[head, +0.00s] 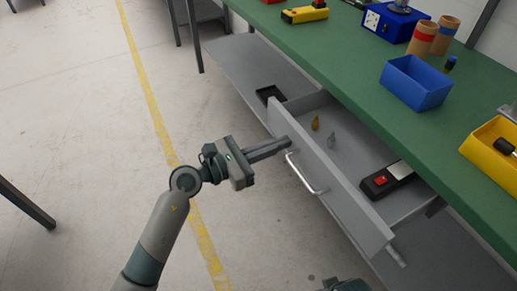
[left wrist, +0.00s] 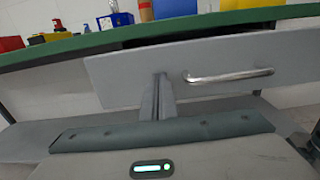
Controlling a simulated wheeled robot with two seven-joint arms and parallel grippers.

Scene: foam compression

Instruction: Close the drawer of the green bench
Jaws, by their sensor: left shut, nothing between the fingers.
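The green bench (head: 345,62) has a grey drawer (head: 345,190) beneath its top, pulled well out. A silver bar handle (head: 306,174) is on the drawer front, and it also shows in the left wrist view (left wrist: 229,76). My left gripper (head: 287,142) is shut and empty. Its fingertips are at the drawer front, beside the handle on its left; I cannot tell whether they touch. In the left wrist view the shut fingers (left wrist: 160,80) point at the drawer front panel (left wrist: 125,76). My right gripper's fingers are not visible.
The drawer holds a black device with a red switch (head: 381,181), a brass piece (head: 315,123) and a grey piece (head: 332,141). A blue bin (head: 415,84) and a yellow bin (head: 490,150) stand on the bench. A grey lower shelf (head: 255,65) lies beneath. The floor in front is clear.

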